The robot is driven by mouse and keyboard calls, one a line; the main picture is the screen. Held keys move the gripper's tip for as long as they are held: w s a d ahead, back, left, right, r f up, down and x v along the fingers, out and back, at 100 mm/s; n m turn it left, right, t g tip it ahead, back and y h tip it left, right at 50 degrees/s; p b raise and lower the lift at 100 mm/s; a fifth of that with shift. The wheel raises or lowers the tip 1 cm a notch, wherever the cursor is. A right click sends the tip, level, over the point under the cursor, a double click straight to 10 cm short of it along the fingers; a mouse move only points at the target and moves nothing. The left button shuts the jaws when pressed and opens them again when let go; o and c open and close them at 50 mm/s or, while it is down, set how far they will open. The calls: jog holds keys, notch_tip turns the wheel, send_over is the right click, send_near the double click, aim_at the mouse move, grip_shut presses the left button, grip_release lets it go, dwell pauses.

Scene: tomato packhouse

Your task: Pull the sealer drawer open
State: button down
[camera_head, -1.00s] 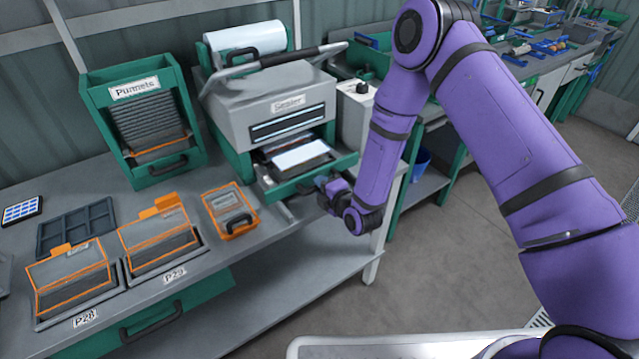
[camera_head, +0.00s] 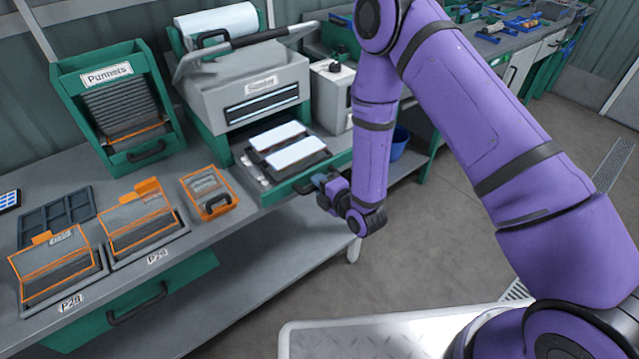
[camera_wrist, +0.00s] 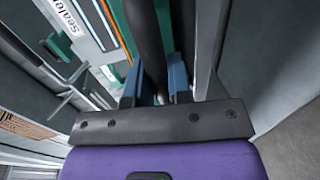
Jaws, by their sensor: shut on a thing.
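The sealer (camera_head: 245,90) is a grey machine with a labelled front and a black lever, standing on the bench in the head view. Its green-fronted drawer (camera_head: 283,188) sticks out toward me, with two pale rectangular pads (camera_head: 285,146) showing in it. My gripper (camera_head: 322,184) is at the drawer's front, shut on the dark drawer handle (camera_head: 305,183). In the wrist view the blue fingers (camera_wrist: 155,85) stand on both sides of the dark handle bar (camera_wrist: 147,40). The exact finger contact is partly hidden.
A green punnet rack (camera_head: 118,110) stands left of the sealer. An orange-edged case (camera_head: 209,192) and two orange-framed trays (camera_head: 140,222) lie on the bench to the left. A white box (camera_head: 332,95) stands right of the sealer. Open floor lies in front of the bench.

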jog(key=c, duration=1.1)
grip_release()
jog(key=shift+s, duration=0.1)
jog(key=v, duration=1)
jog(key=shift+s+d, duration=0.2)
jog(key=shift+s, duration=0.05)
